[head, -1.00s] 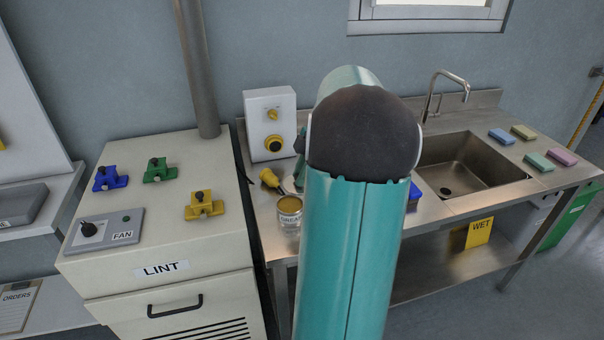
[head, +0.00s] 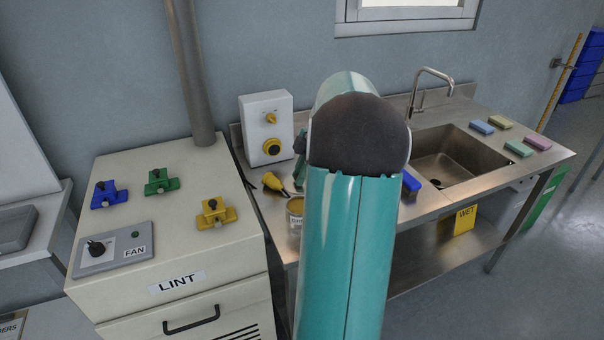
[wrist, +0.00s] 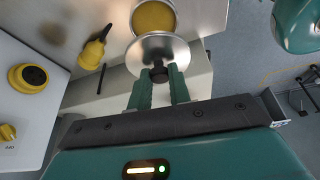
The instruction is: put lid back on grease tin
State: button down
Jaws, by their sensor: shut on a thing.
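The grease tin (head: 295,220) stands open on the steel counter, to the left of my arm in the head view, which hides part of it. In the wrist view the tin (wrist: 153,16) shows its yellow-brown grease from above. My gripper (wrist: 160,80) is shut on the dark knob of the round silver lid (wrist: 160,50). The lid is held close beside the tin and overlaps its near edge in the wrist view. I cannot tell whether they touch. In the head view my arm hides the lid.
A blue object (head: 411,182) lies right of my arm, before the sink (head: 455,160). The LINT cabinet (head: 165,260) adjoins on the left.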

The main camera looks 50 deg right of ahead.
jog(key=shift+s+d, duration=0.1)
jog(key=shift+d, duration=0.05)
jog(key=shift+a+f, duration=0.15)
jog(key=shift+a, duration=0.05)
jog(key=shift+d+f, duration=0.1)
jog(key=shift+f, duration=3)
jog(key=shift+f, duration=0.15)
jog(key=c, duration=0.7)
grip_release()
jog(key=shift+c, duration=0.2)
jog(key=shift+r, duration=3.5)
